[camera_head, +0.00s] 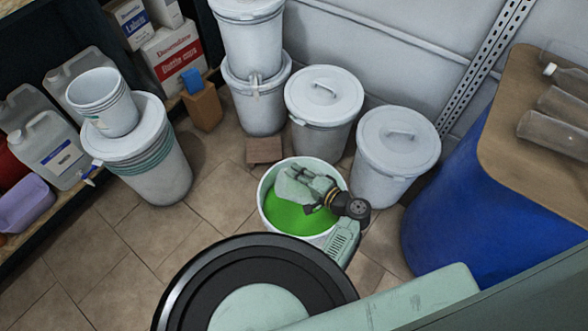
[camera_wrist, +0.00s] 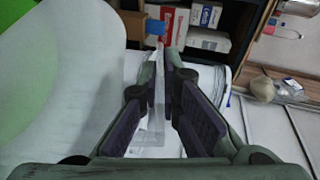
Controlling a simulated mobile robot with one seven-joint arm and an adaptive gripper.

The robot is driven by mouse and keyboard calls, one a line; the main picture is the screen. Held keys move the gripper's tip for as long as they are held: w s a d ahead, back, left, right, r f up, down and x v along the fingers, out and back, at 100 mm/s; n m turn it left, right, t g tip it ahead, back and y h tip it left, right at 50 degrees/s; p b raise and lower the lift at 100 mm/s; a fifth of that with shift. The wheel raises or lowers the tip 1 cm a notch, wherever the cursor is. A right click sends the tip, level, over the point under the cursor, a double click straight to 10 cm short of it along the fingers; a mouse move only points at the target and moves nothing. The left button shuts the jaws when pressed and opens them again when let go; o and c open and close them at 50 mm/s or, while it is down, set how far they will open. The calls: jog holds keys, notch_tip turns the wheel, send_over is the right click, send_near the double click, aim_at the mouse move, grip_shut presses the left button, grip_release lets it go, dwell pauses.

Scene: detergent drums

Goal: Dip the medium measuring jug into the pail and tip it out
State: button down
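The white pail (camera_head: 264,187) stands open on the floor, with bright green liquid (camera_head: 287,219) inside. My gripper (camera_head: 318,190) is over the pail's mouth, at its right side. A pale, translucent jug (camera_head: 292,184) is at the fingers, tilted over the liquid; its outline is hard to make out, and I cannot tell whether it holds liquid. In the wrist view my gripper (camera_wrist: 162,108) has its fingers close together around a thin clear strip (camera_wrist: 153,128), which looks like the jug's handle. A white curved wall and a patch of green liquid (camera_wrist: 12,75) fill the left of that view.
Lidded white drums (camera_head: 323,100) stand behind the pail, another (camera_head: 396,150) close at its right. Stacked tubs (camera_head: 102,103) stand at left by shelves with canisters. A blue drum (camera_head: 455,215) under a wooden top (camera_head: 515,80) with clear containers is at right. Floor left of the pail is clear.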

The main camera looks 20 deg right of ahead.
jog(key=shift+t+y, duration=0.4)
jog(key=shift+t, duration=0.2)
jog(key=shift+s+d+f+b, duration=0.15)
jog(key=shift+d+f+b, duration=0.05)
jog(key=shift+f+b, duration=0.65)
jog(key=shift+s+d+f+b, duration=0.15)
jog(key=shift+d+f+b, duration=0.1)
jog(key=shift+f+b, duration=0.55)
jog(key=shift+s+d+f+b, duration=0.15)
jog(key=shift+d+f+b, duration=0.05)
jog(key=shift+f+b, duration=3.7)
jog(key=shift+f, duration=0.7)
jog(key=shift+w+a+r+p, duration=0.1)
jog(key=shift+a+p, duration=0.1)
jog(key=shift+p, duration=0.1)
jog(key=shift+w+a+f+g+h+p, duration=0.4)
jog(key=shift+w+a+f+g+p, duration=0.05)
jog(key=shift+a+g+p, duration=0.15)
jog(key=shift+w+a+f+n+g+h+p, duration=0.3)
jog(key=shift+w+a+f+g+h+p, duration=0.3)
jog(key=shift+f, duration=0.25)
jog(key=shift+w+a+f+g+h+p, duration=0.15)
jog(key=shift+w+a+f+g+p, duration=0.15)
jog(key=shift+f, duration=0.2)
jog(key=shift+w+a+f+g+h+p, duration=0.1)
jog(key=shift+a+f+g+h+p, duration=0.1)
jog(key=shift+a+f+g, duration=0.25)
jog(key=shift+d, duration=0.15)
